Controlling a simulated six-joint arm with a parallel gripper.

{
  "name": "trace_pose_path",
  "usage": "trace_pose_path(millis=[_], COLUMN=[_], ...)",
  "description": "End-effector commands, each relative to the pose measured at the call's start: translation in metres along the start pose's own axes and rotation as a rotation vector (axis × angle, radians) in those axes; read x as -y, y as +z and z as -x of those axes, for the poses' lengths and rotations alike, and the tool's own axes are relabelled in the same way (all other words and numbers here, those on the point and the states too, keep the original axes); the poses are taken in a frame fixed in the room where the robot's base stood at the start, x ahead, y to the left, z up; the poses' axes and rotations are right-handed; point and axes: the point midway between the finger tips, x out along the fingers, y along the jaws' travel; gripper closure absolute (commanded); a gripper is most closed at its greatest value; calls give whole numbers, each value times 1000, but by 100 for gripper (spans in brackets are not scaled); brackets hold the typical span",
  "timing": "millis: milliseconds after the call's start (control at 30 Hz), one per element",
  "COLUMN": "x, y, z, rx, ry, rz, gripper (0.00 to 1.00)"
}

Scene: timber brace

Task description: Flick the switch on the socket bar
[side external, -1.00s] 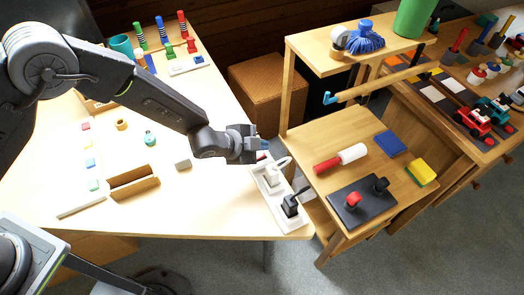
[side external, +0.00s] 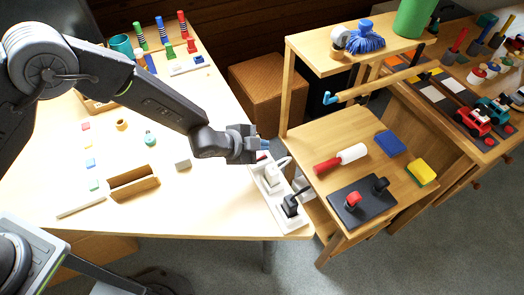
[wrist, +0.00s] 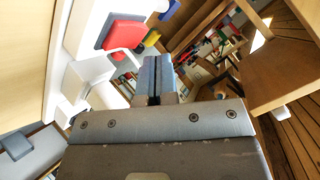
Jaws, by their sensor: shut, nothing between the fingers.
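The white socket bar (side external: 292,222) lies along the right edge of the table, with a white plug (side external: 271,174) and a black plug (side external: 290,205) in it. Its red switch (side external: 262,156) shows at the far end, partly hidden by my gripper (side external: 263,145). In the wrist view the red switch (wrist: 122,34) is on the bar (wrist: 78,30), left of and beyond my shut fingers (wrist: 152,67). The fingers hold nothing. They appear apart from the switch. The white plug (wrist: 88,78) is left of the fingers.
White and black cables rise from the plugs close to my gripper. A wooden stand (side external: 345,215) to the right holds a red-and-white roller (side external: 340,158) and a black plate (side external: 362,205). A grey block (side external: 183,164) and wooden holder (side external: 133,184) lie left on the table.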

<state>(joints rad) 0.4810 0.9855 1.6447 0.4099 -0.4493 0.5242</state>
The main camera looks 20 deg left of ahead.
Motion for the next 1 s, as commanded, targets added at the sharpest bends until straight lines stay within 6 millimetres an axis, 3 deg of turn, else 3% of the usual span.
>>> trace_pose_path(millis=[1000], x=[-5], y=[5], z=[-6], rx=[0], ry=[0], rz=[-1], gripper=[100])
